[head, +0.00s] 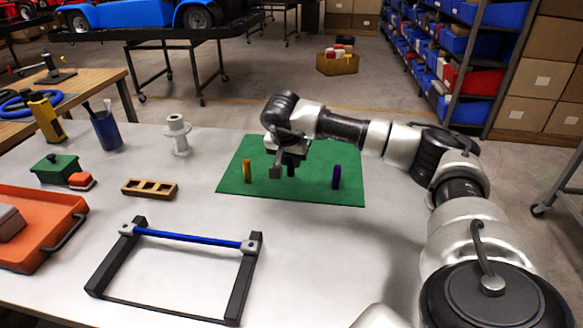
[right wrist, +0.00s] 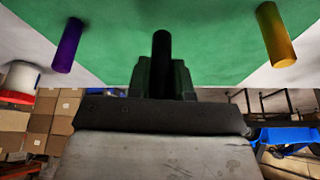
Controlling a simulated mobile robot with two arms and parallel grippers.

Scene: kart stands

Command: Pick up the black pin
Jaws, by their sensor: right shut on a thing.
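The black pin (right wrist: 161,58) shows in the right wrist view, upright between the fingers of my right gripper (right wrist: 163,80). In the head view the black pin (head: 291,170) shows below my right gripper (head: 290,160), over the green mat (head: 320,192). My right gripper is shut on it. I cannot tell whether the pin's lower end touches the mat. A yellow pin (head: 247,171) stands to its left and a purple pin (head: 336,177) to its right, both apart from the gripper. My left gripper is not in view.
A black frame with a blue bar (head: 190,238) lies in front. An orange tray (head: 62,208), a wooden block with holes (head: 149,188), a white spool (head: 178,136) and a blue cup (head: 107,131) stand at left. The table right of the mat is clear.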

